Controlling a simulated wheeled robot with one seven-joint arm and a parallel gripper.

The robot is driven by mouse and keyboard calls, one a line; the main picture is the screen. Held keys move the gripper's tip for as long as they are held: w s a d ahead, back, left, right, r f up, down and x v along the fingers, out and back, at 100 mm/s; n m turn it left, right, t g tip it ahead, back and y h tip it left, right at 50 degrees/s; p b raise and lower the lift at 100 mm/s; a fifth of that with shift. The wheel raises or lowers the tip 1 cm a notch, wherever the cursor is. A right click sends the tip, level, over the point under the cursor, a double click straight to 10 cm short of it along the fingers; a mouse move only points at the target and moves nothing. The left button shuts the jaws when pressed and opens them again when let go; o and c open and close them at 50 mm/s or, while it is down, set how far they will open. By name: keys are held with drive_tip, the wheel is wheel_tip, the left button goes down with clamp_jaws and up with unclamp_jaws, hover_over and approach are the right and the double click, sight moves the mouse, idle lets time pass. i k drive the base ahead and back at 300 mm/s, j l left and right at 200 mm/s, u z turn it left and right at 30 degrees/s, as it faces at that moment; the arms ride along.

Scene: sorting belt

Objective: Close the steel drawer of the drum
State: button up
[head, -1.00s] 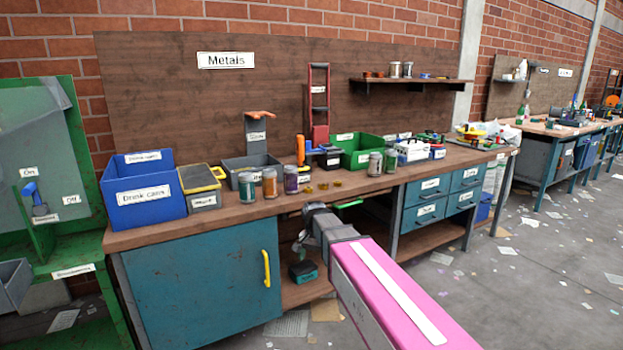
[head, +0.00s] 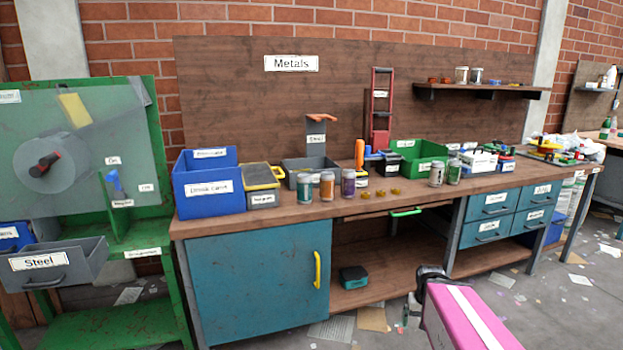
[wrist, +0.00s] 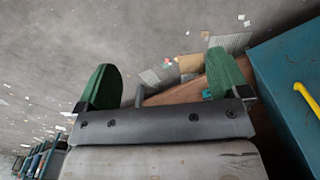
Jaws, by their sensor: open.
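The steel drawer (head: 55,268) is a grey bin labelled "Steel" with a handle on its front. It juts out from the lower part of the green drum machine (head: 100,160) at the left of the head view, and is open. In the head view my pink arm is at the lower right, well to the right of the drawer; the fingers are mostly hidden there.
The workbench (head: 330,212) with a blue cabinet door (head: 262,285) and yellow handle stands between my arm and the drum. Jars, bins and tools crowd its top. A blue bin (head: 15,236) is beside the drawer. Papers lie on the floor.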

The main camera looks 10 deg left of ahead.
sight(76, 262)
drive_tip(key=u, duration=2.65)
